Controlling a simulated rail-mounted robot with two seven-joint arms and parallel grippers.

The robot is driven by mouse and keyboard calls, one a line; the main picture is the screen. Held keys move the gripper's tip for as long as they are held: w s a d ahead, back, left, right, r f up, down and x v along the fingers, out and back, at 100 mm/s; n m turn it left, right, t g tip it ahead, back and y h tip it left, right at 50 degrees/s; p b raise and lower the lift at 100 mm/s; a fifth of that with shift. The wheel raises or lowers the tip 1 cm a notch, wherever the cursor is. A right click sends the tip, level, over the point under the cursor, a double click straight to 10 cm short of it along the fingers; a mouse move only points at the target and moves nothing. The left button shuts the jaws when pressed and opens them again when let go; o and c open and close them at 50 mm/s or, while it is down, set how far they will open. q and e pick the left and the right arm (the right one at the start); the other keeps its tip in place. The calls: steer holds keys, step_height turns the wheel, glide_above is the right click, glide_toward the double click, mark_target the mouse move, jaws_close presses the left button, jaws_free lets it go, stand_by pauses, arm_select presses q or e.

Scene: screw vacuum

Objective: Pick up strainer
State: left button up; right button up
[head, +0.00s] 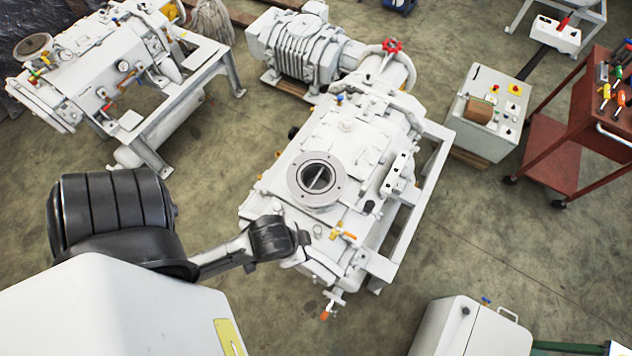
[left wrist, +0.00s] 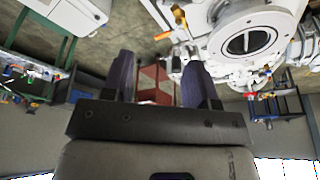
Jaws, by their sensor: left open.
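The strainer appears to be the round part with a bar across it (head: 318,178), set in the round flanged opening on top of the white vacuum pump (head: 345,150). The same opening, dark with a pale bar across it, shows at the upper right of the left wrist view (left wrist: 249,41). My left gripper (head: 303,240) is near the pump's front end, below and left of the opening in the head view. In the left wrist view its two dark fingers (left wrist: 158,62) are apart with nothing held between them. How deep the strainer sits cannot be told.
Small orange-handled valves (head: 346,235) are close to my left gripper. A second white machine (head: 90,65) stands on a frame at upper left. A control box (head: 490,112) and a red tool cart (head: 570,125) stand right. A white cabinet (head: 470,330) is at lower right.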

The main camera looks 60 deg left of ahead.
arm_select(q)
steer(key=shift+a, duration=0.1)
steer(key=shift+c, duration=1.2)
